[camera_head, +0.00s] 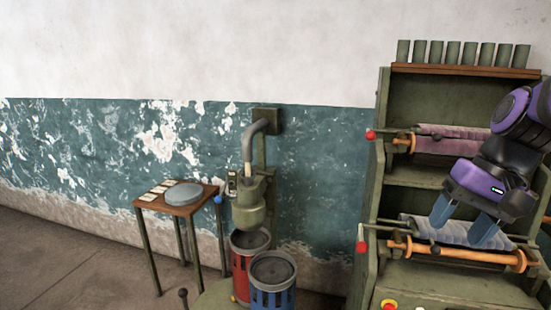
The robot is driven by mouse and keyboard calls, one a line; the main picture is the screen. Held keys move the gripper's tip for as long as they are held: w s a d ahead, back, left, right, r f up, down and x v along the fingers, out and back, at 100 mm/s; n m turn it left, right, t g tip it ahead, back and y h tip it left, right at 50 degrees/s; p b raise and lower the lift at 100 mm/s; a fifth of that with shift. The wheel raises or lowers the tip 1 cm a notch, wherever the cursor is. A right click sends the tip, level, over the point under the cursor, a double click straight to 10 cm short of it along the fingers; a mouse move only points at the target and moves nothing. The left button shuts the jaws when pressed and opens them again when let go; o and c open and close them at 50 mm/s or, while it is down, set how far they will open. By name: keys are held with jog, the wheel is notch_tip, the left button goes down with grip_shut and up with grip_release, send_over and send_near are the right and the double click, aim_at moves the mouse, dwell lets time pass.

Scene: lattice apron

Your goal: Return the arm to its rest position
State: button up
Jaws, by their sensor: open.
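My gripper (464,226) is at the right of the head view, at the end of my purple and black arm (515,125). Part of my arm is cut off by the right edge of the view.
The rack also bears an upper mauve roll (455,139), an orange bar (450,251) and several green cylinders on top (436,52). Left of it stand a green machine (249,208), red (239,274) and blue (272,297) bins, and a small table (207,205) with a grey disc (184,194).

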jog(key=s+d+r+n+t+h, duration=0.1)
jog(key=s+r+n+t+h, duration=0.2)
jog(key=s+r+t, duration=0.2)
jog(key=s, duration=0.2)
jog(key=shift+s+d+r+n+h, duration=0.2)
jog(key=shift+s+n+h, duration=0.1)
jog(key=shift+h, duration=0.1)
dwell(1.8)
